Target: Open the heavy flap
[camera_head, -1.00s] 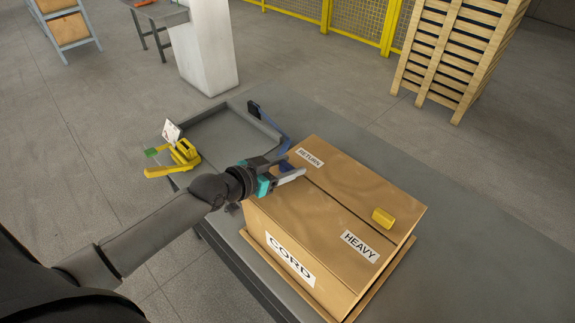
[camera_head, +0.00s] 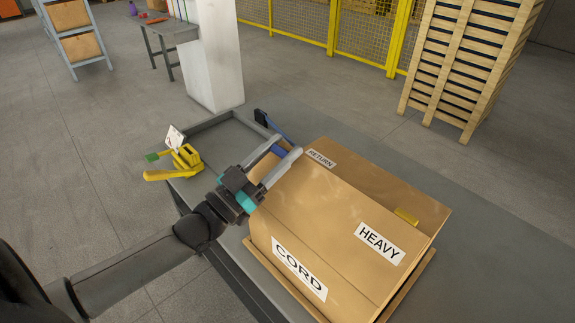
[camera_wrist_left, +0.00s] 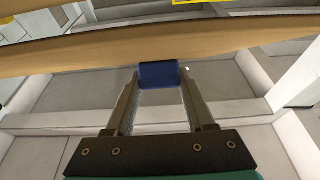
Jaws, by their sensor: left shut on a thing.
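A closed-looking cardboard box (camera_head: 345,285) labelled CORD stands on the grey table. Its near flap, the heavy flap (camera_head: 335,215), carries a HEAVY label and is tilted up a little at its inner edge. A yellow tab (camera_head: 406,216) on the far side is partly hidden by the raised edge. My left gripper (camera_head: 285,150) is at the left end of the flaps. In the left wrist view its fingers are shut on a blue tab (camera_wrist_left: 158,75), close to a cardboard edge (camera_wrist_left: 240,35). My right gripper is out of view.
Table surface (camera_head: 480,240) is clear to the right. A white pillar (camera_head: 213,60) and stacked pallets (camera_head: 460,60) stand behind.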

